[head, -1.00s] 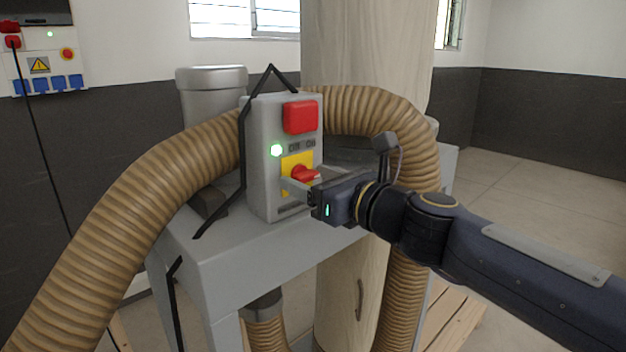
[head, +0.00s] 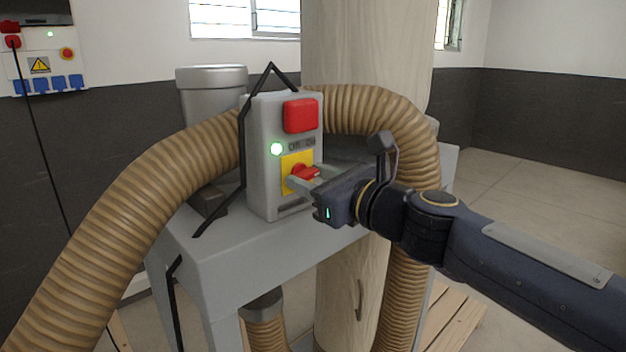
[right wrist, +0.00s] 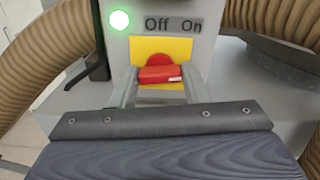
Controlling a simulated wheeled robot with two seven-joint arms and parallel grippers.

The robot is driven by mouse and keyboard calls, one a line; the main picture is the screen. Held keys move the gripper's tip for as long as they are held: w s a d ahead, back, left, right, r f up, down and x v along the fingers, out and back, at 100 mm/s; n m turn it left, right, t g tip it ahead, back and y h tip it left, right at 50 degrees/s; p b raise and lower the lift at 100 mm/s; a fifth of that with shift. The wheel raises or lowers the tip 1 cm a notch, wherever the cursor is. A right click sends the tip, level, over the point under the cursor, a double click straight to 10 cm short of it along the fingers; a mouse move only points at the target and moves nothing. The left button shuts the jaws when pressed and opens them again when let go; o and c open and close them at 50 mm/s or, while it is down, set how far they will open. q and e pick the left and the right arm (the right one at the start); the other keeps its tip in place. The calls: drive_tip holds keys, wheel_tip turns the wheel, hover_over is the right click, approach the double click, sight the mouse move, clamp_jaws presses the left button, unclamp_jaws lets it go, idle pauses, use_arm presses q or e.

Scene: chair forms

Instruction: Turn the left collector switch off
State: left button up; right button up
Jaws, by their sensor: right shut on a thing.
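The collector switch is a red rotary knob (head: 303,173) on a yellow plate (head: 289,161), low on the front of a grey control box (head: 262,185). In the right wrist view the red knob (right wrist: 160,74) lies about level, with a white mark at its right end, below the "Off" and "On" labels (right wrist: 173,25). My right gripper (head: 303,179) is at the switch, its two fingers (right wrist: 157,86) on either side of the knob and shut on it. A green lamp (head: 277,149) on the box is lit. My left gripper is not in view.
A large red button (head: 300,116) sits above the switch. Ribbed brown hoses (head: 130,215) pass on both sides of the box, which stands on a grey machine frame (head: 230,250). A wall panel with blue sockets (head: 57,84) is at the far left.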

drive_tip(key=n+b, duration=0.1)
drive_tip(key=n, duration=0.3)
drive_tip(key=shift+f, duration=0.1)
drive_tip(key=n+b, duration=0.1)
drive_tip(key=n, duration=0.3)
drive_tip(key=n+b, duration=0.1)
drive_tip(key=n, duration=0.3)
drive_tip(key=shift+n+b, duration=0.85)
drive_tip(key=shift+n, duration=1.35)
drive_tip(key=o, duration=1)
